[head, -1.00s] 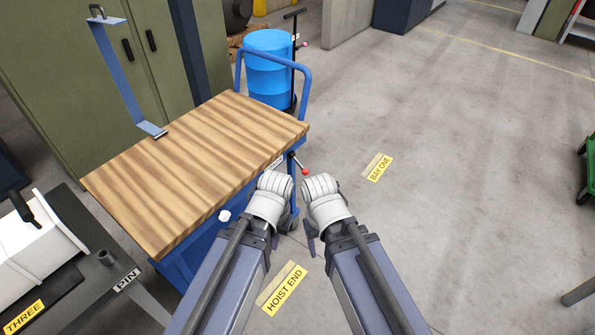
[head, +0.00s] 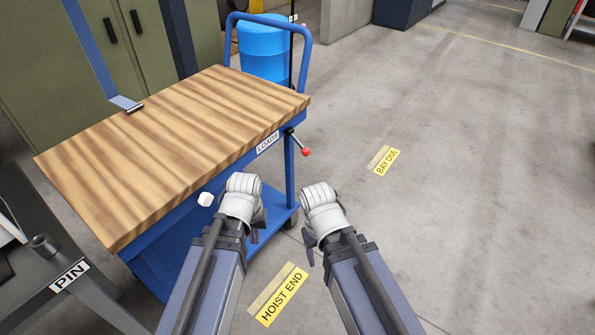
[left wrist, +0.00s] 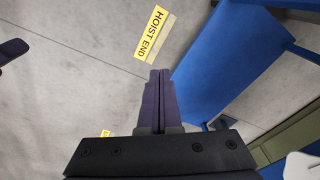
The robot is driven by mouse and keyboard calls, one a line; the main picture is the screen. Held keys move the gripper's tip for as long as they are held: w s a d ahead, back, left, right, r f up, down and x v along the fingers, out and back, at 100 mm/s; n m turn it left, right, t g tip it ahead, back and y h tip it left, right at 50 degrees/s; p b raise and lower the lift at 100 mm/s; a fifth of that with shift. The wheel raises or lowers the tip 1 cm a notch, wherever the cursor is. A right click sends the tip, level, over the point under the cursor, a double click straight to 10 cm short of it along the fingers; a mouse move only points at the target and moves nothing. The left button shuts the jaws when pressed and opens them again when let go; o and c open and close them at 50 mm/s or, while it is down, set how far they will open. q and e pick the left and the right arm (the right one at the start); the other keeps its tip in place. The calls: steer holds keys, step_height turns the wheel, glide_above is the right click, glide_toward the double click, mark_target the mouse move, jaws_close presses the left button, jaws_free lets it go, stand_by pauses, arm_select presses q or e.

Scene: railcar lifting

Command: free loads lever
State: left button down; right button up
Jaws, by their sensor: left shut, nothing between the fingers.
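The lever (head: 298,142) is a short dark rod with a red knob, on the front side of the blue cart near its right corner. It slants down to the right, beside the white LOADS label (head: 267,142). My left gripper (head: 257,230) is below and left of the lever, apart from it, in front of the cart. In the left wrist view its purple fingers (left wrist: 160,95) are together with nothing between them. My right gripper (head: 308,254) is below the lever, over the floor; its wrist hides most of its fingers. The lever does not show in the left wrist view.
A blue barrel (head: 263,50) stands behind. A grey PIN stand (head: 50,255) is at the left. The floor to the right is clear.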

mark_target(298, 143)
arm_select(q)
steer(key=w+f+n+t+h+b, duration=0.1)
steer(key=w+f+n+t+b, duration=0.4)
steer(key=w+f+n+b, duration=0.5)
steer(key=w+d+r+n+t+h+b, duration=0.1)
steer(key=w+d+r+n+t, duration=0.2)
steer(key=w+r+n+t, duration=0.1)
steer(key=w+d+r+n+t+h+b, duration=0.1)
steer(key=w+d+r+n+t, duration=0.2)
steer(key=w+r+n, duration=0.4)
steer(key=w+n+t, duration=0.1)
steer(key=w, duration=0.1)
steer(key=shift+w+d+r+t, duration=0.3)
steer(key=shift+w+t, duration=0.1)
steer(key=b+x, duration=0.3)
steer(key=x, duration=0.7)
steer(key=shift+s+d+r+p, duration=0.35)
steer(key=shift+d+r+p, duration=0.2)
steer(key=shift+d, duration=0.25)
steer(key=shift+s+d+r+p, duration=0.4)
steer(key=shift+d+r+p, duration=0.15)
steer(key=shift+d, duration=0.25)
